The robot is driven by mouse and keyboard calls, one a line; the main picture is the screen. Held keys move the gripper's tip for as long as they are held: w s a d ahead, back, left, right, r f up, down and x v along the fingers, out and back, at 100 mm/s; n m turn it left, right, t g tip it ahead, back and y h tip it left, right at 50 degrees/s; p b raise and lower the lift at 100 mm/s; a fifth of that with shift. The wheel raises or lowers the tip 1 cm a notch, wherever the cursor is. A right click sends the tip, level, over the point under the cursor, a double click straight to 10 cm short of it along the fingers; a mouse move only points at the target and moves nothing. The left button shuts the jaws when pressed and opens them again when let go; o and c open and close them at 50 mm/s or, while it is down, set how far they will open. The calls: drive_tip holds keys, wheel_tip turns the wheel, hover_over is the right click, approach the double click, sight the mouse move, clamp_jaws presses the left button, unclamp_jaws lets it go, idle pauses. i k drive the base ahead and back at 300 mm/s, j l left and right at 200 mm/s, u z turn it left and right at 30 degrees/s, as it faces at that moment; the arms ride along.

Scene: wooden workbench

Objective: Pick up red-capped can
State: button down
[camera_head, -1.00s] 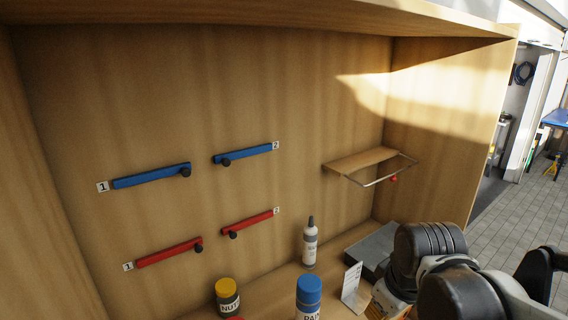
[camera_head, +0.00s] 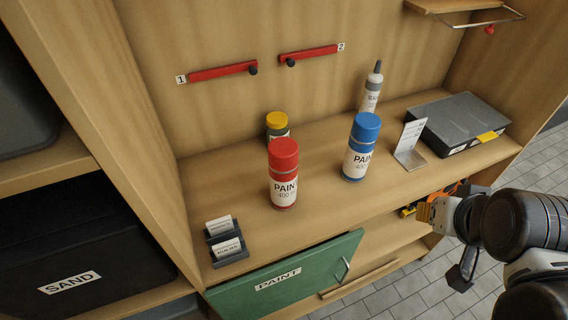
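The red-capped can (camera_head: 284,186) stands upright on the wooden workbench shelf, with a red cap and a white band reading PAINT. My arm comes in from the right edge of the head view. My gripper (camera_head: 463,272) hangs low at the right, in front of the shelf edge and well apart from the can.
A blue-capped paint can (camera_head: 361,147) stands right of the red one. A yellow-capped jar (camera_head: 277,125) is close behind it. A white bottle (camera_head: 371,88), sign (camera_head: 410,141) and grey case (camera_head: 459,122) stand farther right. A card holder (camera_head: 226,241) is at front left.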

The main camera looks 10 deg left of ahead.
sight(283, 186)
drive_tip(key=k+l+u, duration=0.25)
drive_tip(key=u, duration=0.15)
drive_tip(key=k+l+u, duration=0.2)
drive_tip(key=u, duration=0.2)
drive_tip(key=k+u, duration=0.4)
drive_tip(key=i+l, duration=0.05)
drive_tip(key=i, duration=0.05)
